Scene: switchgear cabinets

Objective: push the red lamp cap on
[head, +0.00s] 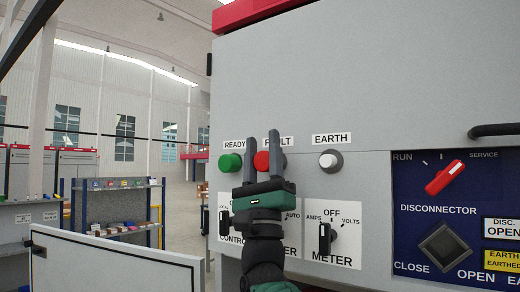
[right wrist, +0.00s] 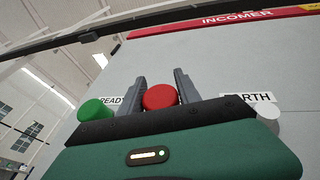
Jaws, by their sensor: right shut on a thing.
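The red lamp cap (head: 263,161) is at the FAULT lamp position on the grey cabinet front, below the FAULT label (head: 272,142). My right gripper (head: 262,145) reaches up from below with one finger on each side of the cap and is shut on it. In the right wrist view the red cap (right wrist: 160,97) sits between the two fingers (right wrist: 161,88). The lamp base behind the cap is mostly hidden, so I cannot tell how far the cap sits on it. My left gripper is not in view.
A green READY lamp (head: 230,163) is close on the left and a white EARTH lamp (head: 330,161) on the right. Below are selector switches, including the METER switch (head: 325,238). A blue disconnector panel (head: 415,170) is at right. An open door panel (head: 110,262) stands lower left.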

